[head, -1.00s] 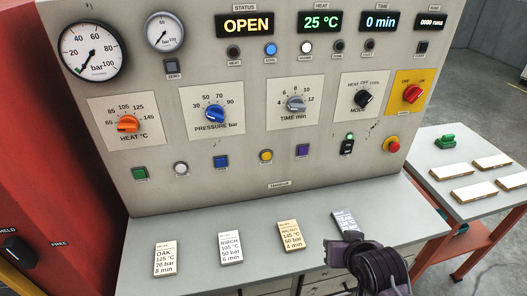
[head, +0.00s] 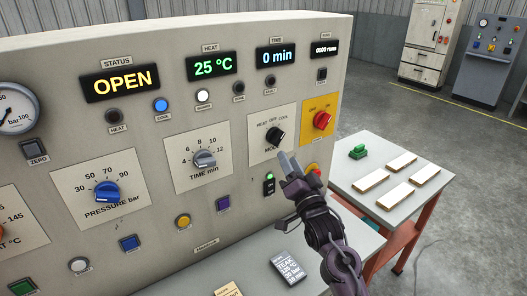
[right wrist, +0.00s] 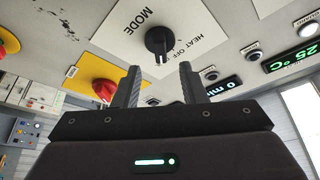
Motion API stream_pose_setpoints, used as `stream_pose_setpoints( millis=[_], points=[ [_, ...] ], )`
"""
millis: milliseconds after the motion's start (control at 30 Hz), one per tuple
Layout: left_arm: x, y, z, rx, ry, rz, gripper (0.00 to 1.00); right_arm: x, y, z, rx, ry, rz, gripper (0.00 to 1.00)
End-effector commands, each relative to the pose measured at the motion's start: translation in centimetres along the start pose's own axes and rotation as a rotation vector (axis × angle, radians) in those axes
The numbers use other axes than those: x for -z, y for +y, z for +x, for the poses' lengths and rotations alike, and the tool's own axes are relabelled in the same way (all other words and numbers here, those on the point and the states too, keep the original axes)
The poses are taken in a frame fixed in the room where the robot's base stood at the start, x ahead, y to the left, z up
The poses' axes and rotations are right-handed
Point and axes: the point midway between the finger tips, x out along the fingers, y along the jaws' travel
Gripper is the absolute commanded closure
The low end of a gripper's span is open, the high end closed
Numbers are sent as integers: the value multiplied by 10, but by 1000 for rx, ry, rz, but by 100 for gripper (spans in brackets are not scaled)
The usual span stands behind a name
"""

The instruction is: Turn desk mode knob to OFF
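The black mode knob (head: 275,135) sits on a white plate on the press panel, under the labels HEAT, OFF and COOL. In the right wrist view the knob (right wrist: 158,40) is just beyond the fingertips, and its ridge points down the picture, left of the OFF label; the exact setting is hard to read. My right gripper (head: 286,160) is a little below and in front of the knob. In the right wrist view the gripper (right wrist: 160,72) is open and empty, its two fingers apart and not touching the knob. My left gripper is out of view.
A red rotary switch (head: 322,121) on a yellow plate is right of the mode knob. The time knob (head: 205,159) is to its left. A side table (head: 345,176) holds several boards.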

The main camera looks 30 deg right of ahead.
Motion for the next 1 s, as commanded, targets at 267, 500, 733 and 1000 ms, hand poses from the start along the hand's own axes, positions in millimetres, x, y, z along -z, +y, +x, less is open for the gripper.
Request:
stream_pose_setpoints(
  millis=[267,500,733,1000],
  points=[
    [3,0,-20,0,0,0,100,3,-3,47,1,0,-2,62],
    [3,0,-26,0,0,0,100,1,-1,66,-1,-2,-4,62],
    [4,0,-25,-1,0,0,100,0,-1,67,-1,-2,-4,62],
    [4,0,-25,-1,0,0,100,0,-1,67,-1,-2,-4,92]
  ],
)
